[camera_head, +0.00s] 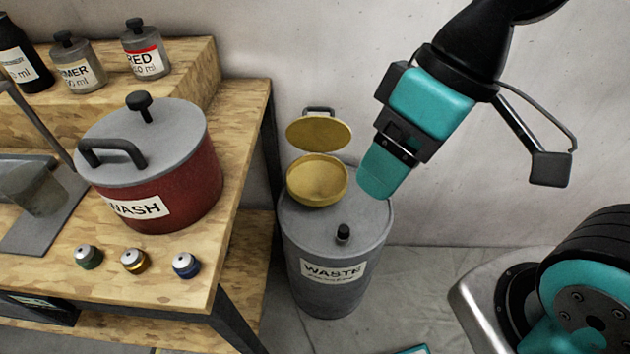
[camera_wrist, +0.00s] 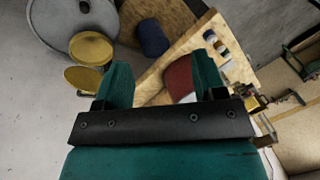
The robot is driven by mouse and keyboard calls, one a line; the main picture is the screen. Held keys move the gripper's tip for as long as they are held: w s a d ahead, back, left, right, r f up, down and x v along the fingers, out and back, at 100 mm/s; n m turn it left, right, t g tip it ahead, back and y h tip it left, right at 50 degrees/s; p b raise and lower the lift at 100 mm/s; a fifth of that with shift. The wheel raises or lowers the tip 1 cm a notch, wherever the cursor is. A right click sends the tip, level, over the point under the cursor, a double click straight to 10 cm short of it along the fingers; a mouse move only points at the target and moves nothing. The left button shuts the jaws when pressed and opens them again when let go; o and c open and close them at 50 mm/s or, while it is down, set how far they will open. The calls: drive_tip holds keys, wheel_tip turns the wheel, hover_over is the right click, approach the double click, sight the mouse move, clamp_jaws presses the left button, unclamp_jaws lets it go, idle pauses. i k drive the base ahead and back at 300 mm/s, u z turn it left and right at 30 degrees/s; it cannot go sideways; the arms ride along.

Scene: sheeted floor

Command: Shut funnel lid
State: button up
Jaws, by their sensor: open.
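The yellow funnel (camera_head: 317,183) sits on top of the grey waste drum (camera_head: 340,250). Its yellow lid (camera_head: 319,133) stands open, tilted up at the back, with a dark handle (camera_head: 318,110) at its far edge. My gripper (camera_head: 377,180) is to the right of the funnel, above the drum, tilted down and apart from the lid. In the wrist view my gripper (camera_wrist: 161,62) has its two teal fingers spread with nothing between them. The funnel (camera_wrist: 90,48) and lid (camera_wrist: 83,79) show there left of the fingers.
A wooden bench (camera_head: 225,225) stands left of the drum with a red wash pot (camera_head: 170,190), several small caps and bottles on it. A black cap (camera_head: 343,233) sticks up from the drum top.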

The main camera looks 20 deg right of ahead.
sight(315, 134)
drive_tip(key=u, duration=0.95)
drive_tip(key=k, duration=0.45)
drive_tip(key=z, duration=0.8)
drive_tip(key=i, duration=1.05)
